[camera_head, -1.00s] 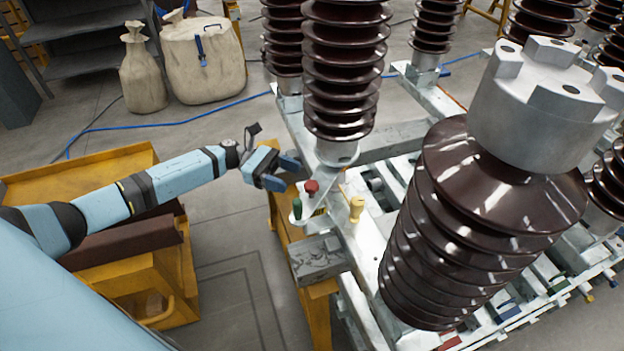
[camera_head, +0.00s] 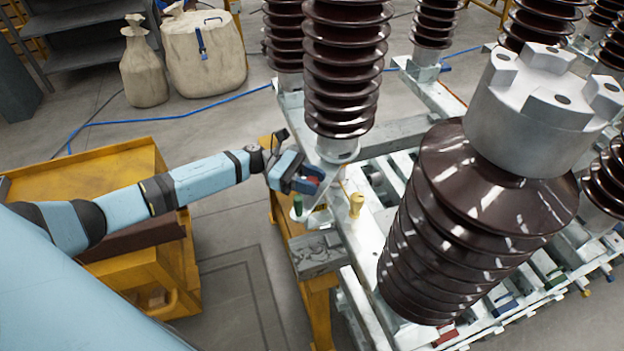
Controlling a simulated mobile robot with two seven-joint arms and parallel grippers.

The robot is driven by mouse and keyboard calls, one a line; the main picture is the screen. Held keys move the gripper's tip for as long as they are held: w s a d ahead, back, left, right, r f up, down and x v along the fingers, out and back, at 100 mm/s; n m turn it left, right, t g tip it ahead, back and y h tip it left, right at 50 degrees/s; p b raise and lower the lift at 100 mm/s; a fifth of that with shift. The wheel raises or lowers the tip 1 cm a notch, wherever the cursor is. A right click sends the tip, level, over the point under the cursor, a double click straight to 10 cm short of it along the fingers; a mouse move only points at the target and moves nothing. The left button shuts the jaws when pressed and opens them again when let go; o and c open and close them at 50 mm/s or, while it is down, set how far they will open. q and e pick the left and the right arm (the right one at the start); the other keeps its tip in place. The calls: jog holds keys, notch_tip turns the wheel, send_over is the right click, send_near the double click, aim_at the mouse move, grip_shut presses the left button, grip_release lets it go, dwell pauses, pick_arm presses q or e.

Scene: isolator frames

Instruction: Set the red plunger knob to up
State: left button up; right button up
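The fingers are around or right beside the knob. I cannot tell whether they touch it, and its height is hidden. A green knob (camera_head: 297,205) stands just in front of it, and a yellow knob (camera_head: 356,205) stands to its right. My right gripper is not in view.
A large brown insulator (camera_head: 440,235) with a grey metal cap fills the right. Another insulator (camera_head: 345,75) rises just behind my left gripper. A grey metal block (camera_head: 317,255) sits in front of the knobs. A yellow cart (camera_head: 150,270) stands at the left.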

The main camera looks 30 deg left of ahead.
pick_arm(q)
grip_shut()
jog(key=shift+r+b, duration=0.4)
jog(key=shift+r, duration=0.7)
jog(key=o, duration=1)
grip_release()
